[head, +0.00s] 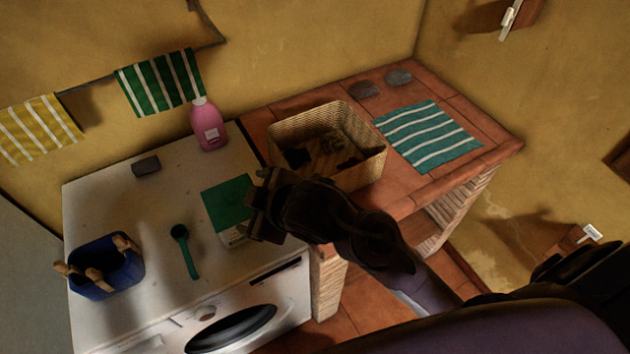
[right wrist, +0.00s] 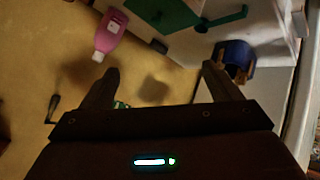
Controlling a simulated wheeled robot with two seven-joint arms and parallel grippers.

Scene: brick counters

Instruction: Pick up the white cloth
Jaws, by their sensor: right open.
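No plain white cloth shows in either view. A teal cloth with white stripes (head: 428,136) lies flat on the brick counter. A green-and-white striped cloth (head: 160,82) and a yellow-and-white striped cloth (head: 38,129) hang on the wall rail. A wicker basket (head: 366,172) on the counter holds dark items and something pale that I cannot make out. My right gripper (head: 252,206) is open and empty, above the washing machine by the green-topped box. Its two fingers show apart in the right wrist view (right wrist: 160,72). My left gripper is not in view.
On the washing machine (head: 160,220) stand a pink bottle (head: 209,126), a green-topped box (head: 226,203), a green scoop (head: 185,250), a dark block (head: 146,166) and a blue bin (head: 106,272) with wooden-handled items. Two grey stones (head: 381,84) lie at the counter's back.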

